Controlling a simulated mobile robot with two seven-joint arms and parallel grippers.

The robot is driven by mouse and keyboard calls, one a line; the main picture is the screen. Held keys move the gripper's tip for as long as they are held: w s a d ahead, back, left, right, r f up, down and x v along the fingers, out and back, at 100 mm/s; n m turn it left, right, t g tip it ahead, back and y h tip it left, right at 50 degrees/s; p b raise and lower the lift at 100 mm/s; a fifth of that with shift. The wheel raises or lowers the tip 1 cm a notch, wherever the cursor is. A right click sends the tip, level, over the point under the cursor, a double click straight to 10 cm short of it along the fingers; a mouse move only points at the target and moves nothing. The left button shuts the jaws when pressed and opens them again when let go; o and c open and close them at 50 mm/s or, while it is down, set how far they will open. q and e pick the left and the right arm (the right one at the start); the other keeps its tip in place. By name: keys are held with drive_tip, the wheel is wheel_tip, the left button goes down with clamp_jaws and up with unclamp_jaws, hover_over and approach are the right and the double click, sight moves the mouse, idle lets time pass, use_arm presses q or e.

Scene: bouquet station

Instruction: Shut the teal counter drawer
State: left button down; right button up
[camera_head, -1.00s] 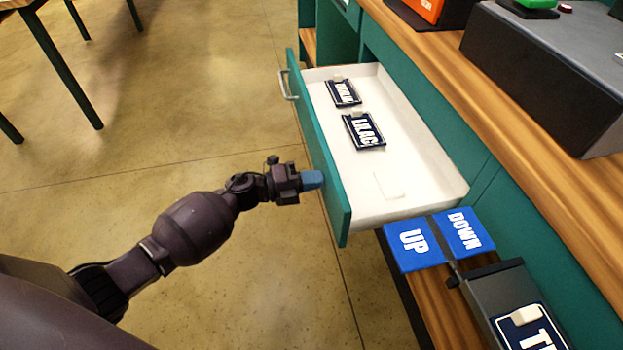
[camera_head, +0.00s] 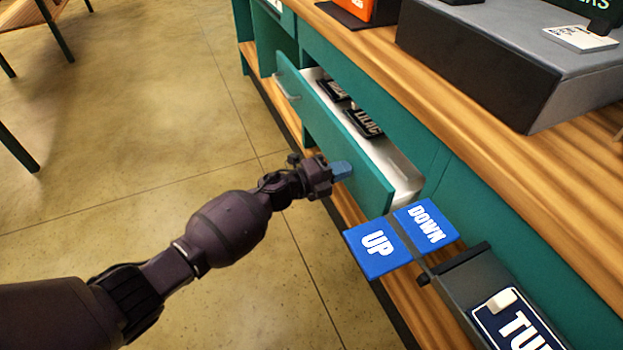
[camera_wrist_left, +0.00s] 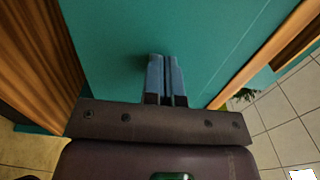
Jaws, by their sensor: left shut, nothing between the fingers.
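The teal counter drawer (camera_head: 322,119) stands partly open, with its white inside showing as a narrow strip behind the front. Its metal handle (camera_head: 286,88) is near the far end of the front. Two dark label plates lie inside; one reads LILAC (camera_head: 362,122). My left gripper (camera_head: 342,170) is shut and empty, its blue fingertips at the drawer front's near half. In the left wrist view the shut fingers (camera_wrist_left: 166,78) point at the teal front (camera_wrist_left: 190,30) and appear to touch it. My right gripper is not in view.
Blue UP (camera_head: 376,248) and DOWN (camera_head: 426,225) plates stick out just beside the drawer's near end. A grey box (camera_head: 500,60) stands on the wooden counter (camera_head: 480,130).

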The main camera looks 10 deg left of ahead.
use_arm(q)
drive_tip(key=x, duration=0.3)
drive_tip(key=b+x, duration=0.1)
drive_tip(key=x, duration=0.3)
drive_tip(key=shift+w+d+f, duration=0.1)
drive_tip(key=shift+d+f, duration=0.1)
drive_tip(key=shift+d, duration=0.05)
drive_tip(key=shift+w+d+b, duration=0.2)
drive_tip(key=shift+d+b, duration=0.05)
drive_tip(key=shift+b, duration=0.05)
drive_tip(key=shift+w+d+r, duration=0.1)
drive_tip(key=shift+r, duration=0.25)
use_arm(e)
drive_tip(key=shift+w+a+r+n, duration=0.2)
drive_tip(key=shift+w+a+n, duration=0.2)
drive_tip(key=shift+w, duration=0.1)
